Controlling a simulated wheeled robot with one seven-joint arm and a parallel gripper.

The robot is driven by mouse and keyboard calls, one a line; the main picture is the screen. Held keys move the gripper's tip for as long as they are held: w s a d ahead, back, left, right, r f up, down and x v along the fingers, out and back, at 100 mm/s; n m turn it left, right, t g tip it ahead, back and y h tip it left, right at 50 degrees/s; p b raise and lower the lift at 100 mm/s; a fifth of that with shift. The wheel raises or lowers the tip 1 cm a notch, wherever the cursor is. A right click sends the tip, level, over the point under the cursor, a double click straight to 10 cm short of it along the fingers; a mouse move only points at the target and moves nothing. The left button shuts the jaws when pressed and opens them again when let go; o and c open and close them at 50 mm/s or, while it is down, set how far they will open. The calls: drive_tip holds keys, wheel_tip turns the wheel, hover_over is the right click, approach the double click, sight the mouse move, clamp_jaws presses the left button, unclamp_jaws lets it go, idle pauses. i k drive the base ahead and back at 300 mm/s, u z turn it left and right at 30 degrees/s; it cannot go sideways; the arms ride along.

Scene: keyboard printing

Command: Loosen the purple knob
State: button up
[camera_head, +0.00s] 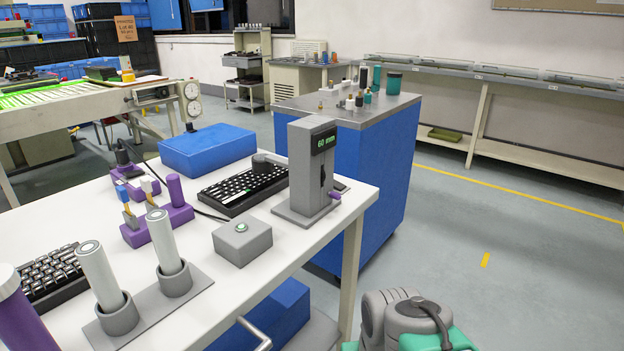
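A small purple knob (335,195) sticks out low on the right side of a grey upright device (303,170). The device has a dark slot and a display reading "60 mm". It stands near the right edge of the white table (190,318). The knob is small here, and I cannot tell how tight it is. Grey and teal links of my arm show at the bottom right, below and apart from the table. My gripper is not in view.
Two pale cylinders stand in a grey holder (202,281). A purple stand (178,212) holds tools. A blue cabinet (385,170) is behind; floor is clear at right.

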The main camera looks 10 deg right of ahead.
sight(334, 196)
drive_tip(key=k, duration=0.5)
drive_tip(key=z, duration=1.85)
drive_tip(key=i, duration=1.2)
drive_tip(key=u, duration=2.75)
